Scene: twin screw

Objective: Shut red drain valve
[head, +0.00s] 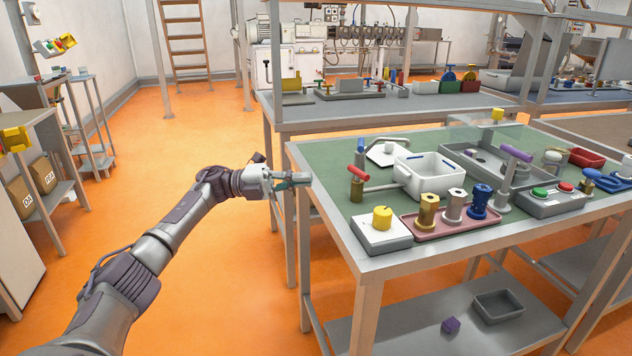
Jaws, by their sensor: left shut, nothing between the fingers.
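The red drain valve (358,173) is a red bar handle on a short brass body (356,190). It stands near the left edge of the green-topped table (335,208), and its bar slants down to the right. A grey pipe (383,187) runs from it to a white open tank (430,177). My left gripper (307,180) is shut and empty, over the table's left edge. It points right toward the valve, with a gap between them. My right gripper is not in view.
A blue-handled valve (360,148) stands behind the red one. In front are a grey box with a yellow knob (382,217) and a pink tray (430,232) with brass, silver and blue fittings. Bare green tabletop lies left of the valve.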

